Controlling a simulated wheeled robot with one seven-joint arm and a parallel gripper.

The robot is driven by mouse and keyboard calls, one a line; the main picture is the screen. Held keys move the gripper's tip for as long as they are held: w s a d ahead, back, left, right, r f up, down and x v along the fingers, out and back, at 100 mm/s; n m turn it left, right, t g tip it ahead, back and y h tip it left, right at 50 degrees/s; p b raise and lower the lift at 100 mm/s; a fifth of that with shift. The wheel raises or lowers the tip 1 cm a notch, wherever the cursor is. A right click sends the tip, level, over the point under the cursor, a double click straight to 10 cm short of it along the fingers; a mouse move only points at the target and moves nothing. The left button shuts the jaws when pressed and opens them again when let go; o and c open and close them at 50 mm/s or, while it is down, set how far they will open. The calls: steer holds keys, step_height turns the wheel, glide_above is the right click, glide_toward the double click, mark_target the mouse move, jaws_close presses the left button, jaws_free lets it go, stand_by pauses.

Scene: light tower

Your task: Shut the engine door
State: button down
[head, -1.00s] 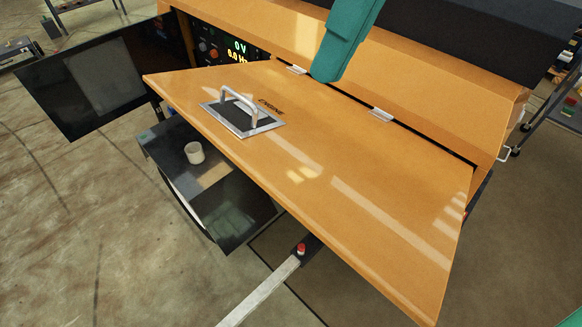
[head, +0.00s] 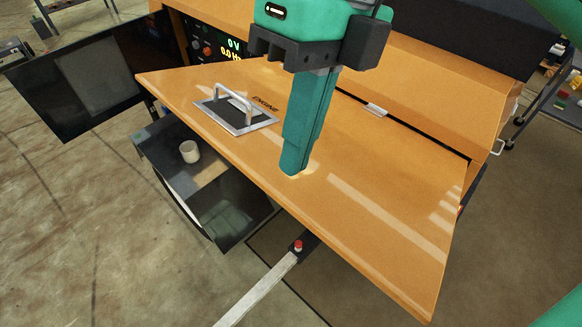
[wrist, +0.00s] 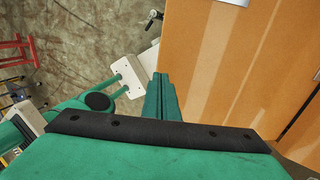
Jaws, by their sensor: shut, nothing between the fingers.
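The engine door (head: 375,210) is a wide orange panel hinged along its upper edge. It stands raised, sticking outward from the orange light tower body (head: 450,105). A metal handle (head: 234,104) in a dark square recess sits on its left part, beside the word ENGINE. My green gripper (head: 294,172) is shut and empty, pointing down over the middle of the door, right of the handle. Its tips appear at or just above the door's outer face; I cannot tell whether they touch. In the wrist view the shut fingers (wrist: 161,98) show beside the orange door (wrist: 205,70).
A dark panel door (head: 85,85) stands open at the left, next to a lit control panel (head: 215,45). Below the engine door are a dark box with a white cup (head: 189,151) and a metal bar with a red knob (head: 297,246).

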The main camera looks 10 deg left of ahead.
mark_target(283, 195)
steer(key=shift+x, duration=2.05)
steer(key=shift+a+f, duration=0.1)
